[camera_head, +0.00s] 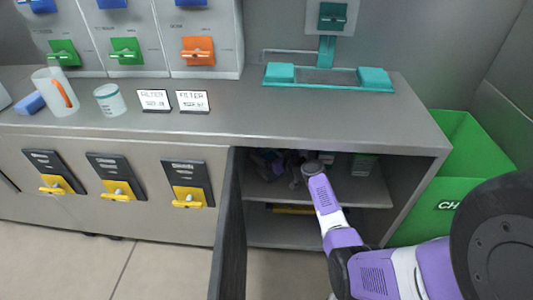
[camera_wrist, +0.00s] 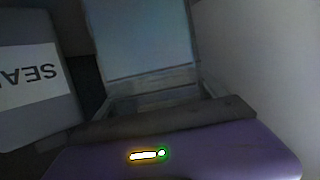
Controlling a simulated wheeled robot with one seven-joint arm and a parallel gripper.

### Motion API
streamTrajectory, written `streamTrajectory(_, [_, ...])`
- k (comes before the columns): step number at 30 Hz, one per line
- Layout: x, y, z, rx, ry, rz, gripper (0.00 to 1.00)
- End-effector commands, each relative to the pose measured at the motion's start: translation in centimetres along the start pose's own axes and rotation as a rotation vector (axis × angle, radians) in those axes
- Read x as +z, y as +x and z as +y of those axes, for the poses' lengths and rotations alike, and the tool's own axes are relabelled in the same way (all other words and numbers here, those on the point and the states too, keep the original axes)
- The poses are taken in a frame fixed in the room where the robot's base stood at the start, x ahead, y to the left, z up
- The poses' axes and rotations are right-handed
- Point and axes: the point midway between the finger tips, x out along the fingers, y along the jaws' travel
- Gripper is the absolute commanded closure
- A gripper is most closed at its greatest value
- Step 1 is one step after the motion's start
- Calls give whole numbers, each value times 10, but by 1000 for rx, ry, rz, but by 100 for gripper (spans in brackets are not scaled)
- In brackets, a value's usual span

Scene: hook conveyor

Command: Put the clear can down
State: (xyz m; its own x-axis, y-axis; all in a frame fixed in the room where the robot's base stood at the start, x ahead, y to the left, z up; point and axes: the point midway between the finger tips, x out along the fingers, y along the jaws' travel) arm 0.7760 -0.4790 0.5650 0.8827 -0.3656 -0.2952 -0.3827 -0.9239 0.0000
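My arm reaches into the open cabinet under the counter, and my gripper (camera_head: 292,170) is in its dark upper compartment. The fingers are too dark and small to tell open from shut. In the wrist view, a pale blue-grey, flat-looking thing (camera_wrist: 142,45) stands just beyond the dark bar of my purple wrist. I cannot tell if it is the clear can, or if it is held. No clear can can be made out for certain in either view.
A grey box with an upside-down "SEA…" label (camera_wrist: 35,75) stands close at left in the wrist view. Small containers (camera_head: 362,164) sit on the upper shelf (camera_head: 350,194) at right. The cabinet door (camera_head: 229,235) stands open. A green bin (camera_head: 425,212) is at right.

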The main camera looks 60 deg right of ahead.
Motion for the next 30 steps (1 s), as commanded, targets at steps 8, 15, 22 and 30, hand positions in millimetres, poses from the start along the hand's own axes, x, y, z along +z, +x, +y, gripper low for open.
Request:
streamTrajectory(8, [0, 0, 0, 0, 0, 0, 2])
streamTrajectory(15, [-6, -2, 0, 0, 1, 0, 2])
streamTrajectory(22, [-3, -44, 0, 3, 1, -1, 2])
streamTrajectory(30, [-3, -96, 0, 2, 0, -1, 2])
